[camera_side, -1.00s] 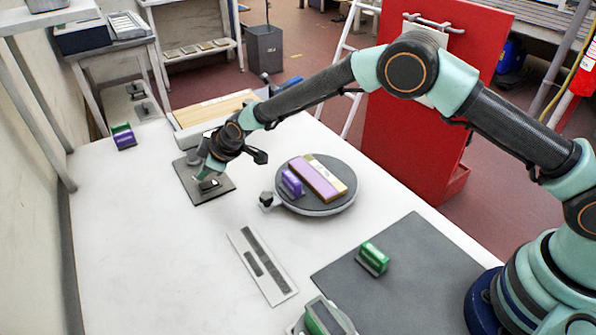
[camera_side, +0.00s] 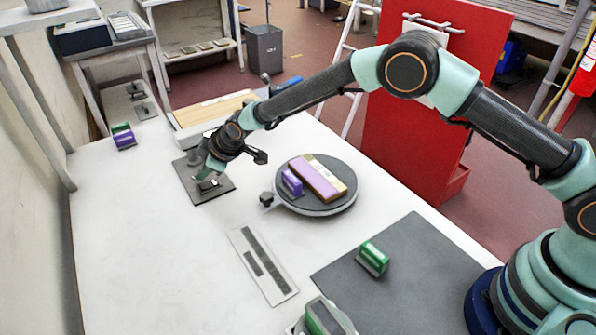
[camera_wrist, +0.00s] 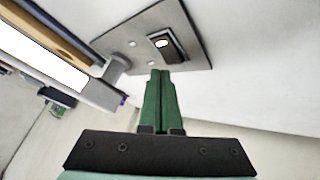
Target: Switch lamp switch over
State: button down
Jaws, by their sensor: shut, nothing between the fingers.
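The lamp switch is a small dark rocker (camera_wrist: 172,50) with a pale spot, set on a grey square plate (camera_wrist: 195,28) in the wrist view. In the side view the plate (camera_side: 190,191) lies flat on the white table, left of the turntable. My gripper (camera_side: 204,178) is over the plate, its green fingers pointing down and partly covering the switch. In the wrist view my gripper (camera_wrist: 160,72) has its fingers together, empty, with the tips close to the rocker. I cannot tell whether they touch it.
A round turntable (camera_side: 318,207) bears a purple block (camera_side: 292,182) and a purple-topped bar (camera_side: 318,178). A slotted strip (camera_side: 277,280) lies in front, and a green block (camera_side: 373,258) sits on a dark mat (camera_side: 410,285). A wood-topped box (camera_side: 215,108) stands behind the plate.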

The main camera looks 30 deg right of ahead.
aim_at(211, 184)
jog(key=shift+f, duration=0.2)
dwell(0.5)
jog(key=shift+f, duration=0.25)
jog(key=shift+f, duration=0.35)
dwell(0.5)
jog(key=shift+r, duration=0.1)
jog(key=shift+d+r, duration=0.1)
jog(key=shift+r, duration=0.6)
jog(key=shift+d+r, duration=0.15)
jog(key=shift+r, duration=1.1)
jog(key=shift+d+r, duration=0.15)
jog(key=shift+r, duration=1.1)
jog(key=shift+d+r, duration=0.1)
